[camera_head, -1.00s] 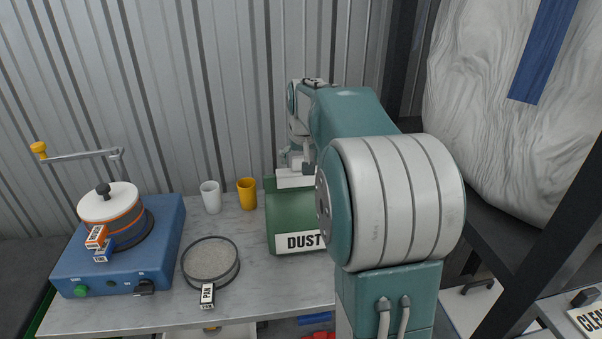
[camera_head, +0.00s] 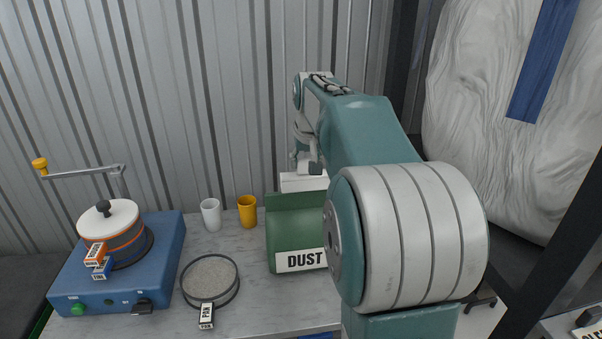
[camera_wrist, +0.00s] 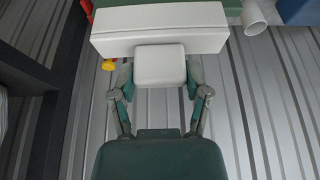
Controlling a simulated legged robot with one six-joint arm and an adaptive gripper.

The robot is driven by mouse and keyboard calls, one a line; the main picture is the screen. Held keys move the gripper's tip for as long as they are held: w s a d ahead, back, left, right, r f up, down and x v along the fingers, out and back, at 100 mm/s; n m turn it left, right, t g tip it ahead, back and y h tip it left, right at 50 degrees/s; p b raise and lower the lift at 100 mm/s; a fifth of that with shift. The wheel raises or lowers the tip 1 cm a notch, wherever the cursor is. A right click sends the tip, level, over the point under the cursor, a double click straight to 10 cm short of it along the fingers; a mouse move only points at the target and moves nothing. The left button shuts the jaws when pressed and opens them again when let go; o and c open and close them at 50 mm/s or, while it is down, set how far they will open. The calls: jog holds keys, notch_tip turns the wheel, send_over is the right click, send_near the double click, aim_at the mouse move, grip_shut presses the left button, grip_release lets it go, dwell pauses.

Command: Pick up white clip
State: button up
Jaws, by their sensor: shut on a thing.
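The white clip (camera_head: 303,182) is a pale block at the top back edge of the green DUST bin (camera_head: 285,225) in the head view. In the wrist view the clip (camera_wrist: 158,33) is a long white bar with a square tab toward my gripper. My gripper (camera_wrist: 160,82) is shut on the tab, one finger on each side. In the head view my gripper (camera_head: 308,165) is partly hidden by my arm. I cannot tell whether the clip still touches the bin.
A white cup (camera_head: 211,214) and a yellow cup (camera_head: 247,211) stand left of the bin. A round pan (camera_head: 210,278) and a blue machine (camera_head: 115,275) with a crank are further left on the table (camera_head: 240,310). A corrugated wall (camera_head: 180,100) stands close behind.

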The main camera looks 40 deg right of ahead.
jog(key=s+r, duration=0.8)
jog(key=s, duration=0.4)
jog(key=shift+d, duration=0.45)
